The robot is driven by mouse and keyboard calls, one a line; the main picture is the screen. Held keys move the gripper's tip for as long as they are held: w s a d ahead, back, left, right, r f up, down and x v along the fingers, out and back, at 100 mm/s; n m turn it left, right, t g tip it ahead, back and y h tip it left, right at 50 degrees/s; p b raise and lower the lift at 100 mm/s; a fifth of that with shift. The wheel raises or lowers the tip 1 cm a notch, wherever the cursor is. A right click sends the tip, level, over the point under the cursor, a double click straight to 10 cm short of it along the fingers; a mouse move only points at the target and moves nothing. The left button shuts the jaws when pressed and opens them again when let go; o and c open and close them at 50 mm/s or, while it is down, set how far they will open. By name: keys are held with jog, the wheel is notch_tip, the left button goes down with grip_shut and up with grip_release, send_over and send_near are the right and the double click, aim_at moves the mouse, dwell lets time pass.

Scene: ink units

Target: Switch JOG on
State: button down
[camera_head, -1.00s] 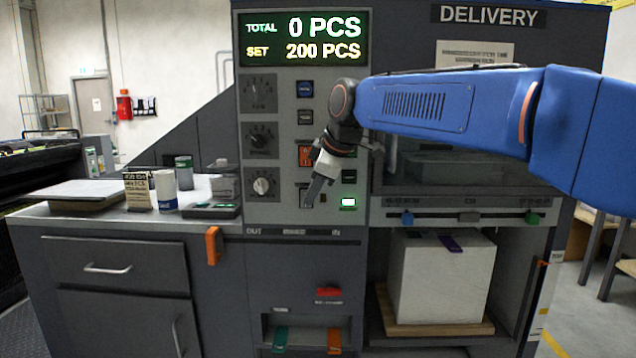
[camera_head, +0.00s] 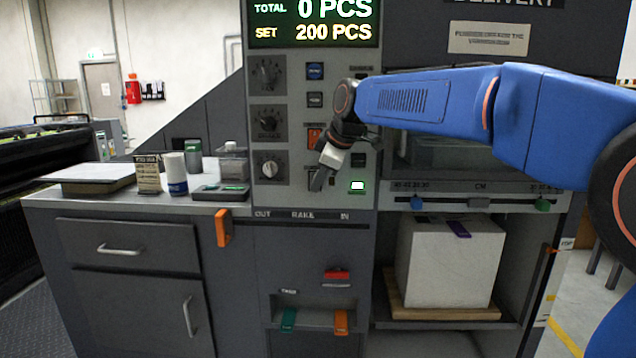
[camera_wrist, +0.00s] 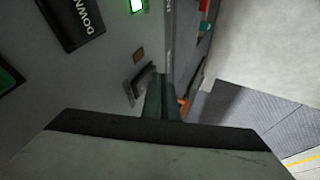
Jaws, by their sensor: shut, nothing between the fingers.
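The grey control panel (camera_head: 284,200) stands in the middle of the head view. My gripper (camera_head: 317,183) is shut and empty, its tip at the panel's lower part, left of a lit green-white lamp (camera_head: 357,186). In the wrist view the closed fingers (camera_wrist: 162,98) are beside a small grey metal switch part (camera_wrist: 142,82) on the panel; I cannot tell whether they touch it. The lit lamp also shows in the wrist view (camera_wrist: 137,5), near a black DOWN button (camera_wrist: 72,22). No JOG label is readable, and my gripper hides part of the panel in the head view.
A display (camera_head: 313,23) reads 0 and 200 PCS. A counter (camera_head: 120,200) with small containers is at left; a white stack (camera_head: 450,260) is at lower right.

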jog(key=shift+w, duration=0.2)
jog(key=shift+r, duration=0.8)
